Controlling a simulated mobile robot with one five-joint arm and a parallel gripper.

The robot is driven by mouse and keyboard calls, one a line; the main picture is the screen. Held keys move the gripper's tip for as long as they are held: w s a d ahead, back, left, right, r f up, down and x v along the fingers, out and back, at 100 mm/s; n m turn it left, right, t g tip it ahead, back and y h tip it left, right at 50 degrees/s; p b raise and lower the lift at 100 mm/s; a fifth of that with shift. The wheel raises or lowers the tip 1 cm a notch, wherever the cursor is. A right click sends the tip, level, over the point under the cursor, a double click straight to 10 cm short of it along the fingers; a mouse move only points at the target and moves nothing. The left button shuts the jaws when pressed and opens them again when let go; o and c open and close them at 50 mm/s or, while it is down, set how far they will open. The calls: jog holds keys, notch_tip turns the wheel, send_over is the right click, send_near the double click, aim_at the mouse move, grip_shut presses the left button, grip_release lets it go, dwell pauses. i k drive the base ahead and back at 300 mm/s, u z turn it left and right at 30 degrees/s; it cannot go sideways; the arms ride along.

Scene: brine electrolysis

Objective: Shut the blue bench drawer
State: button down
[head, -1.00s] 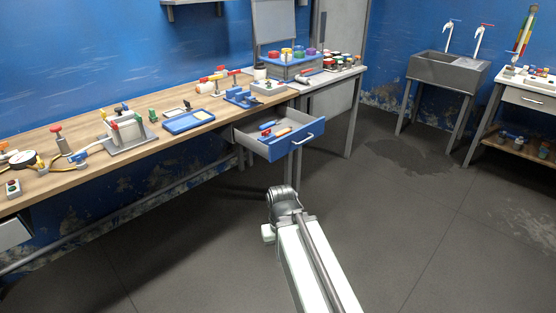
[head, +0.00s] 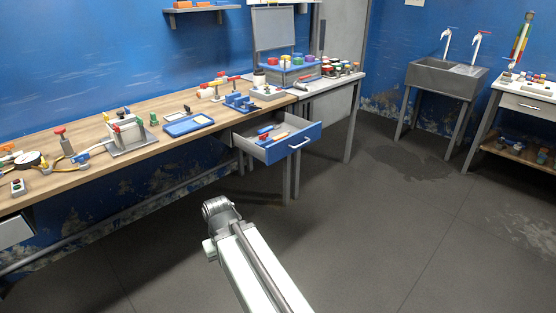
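The blue bench drawer (head: 293,144) is pulled out from under the right end of the wooden bench (head: 90,165). Its blue front has a pale bar handle (head: 302,143) and faces right, toward the open floor. Tools with orange and blue parts (head: 272,136) lie inside it. My arm reaches up from the bottom of the head view, and its visible end stands over the floor, below and left of the drawer, apart from it. My gripper's fingers cannot be made out, so I cannot tell whether it is open or shut.
A bench leg (head: 287,180) stands below the drawer. A blue tray (head: 188,124) and several devices sit on the bench. A grey sink (head: 446,77) and a white side table (head: 520,103) stand at the right. The floor (head: 370,220) between is clear.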

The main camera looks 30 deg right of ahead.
aim_at(244, 134)
jog(key=i, duration=1)
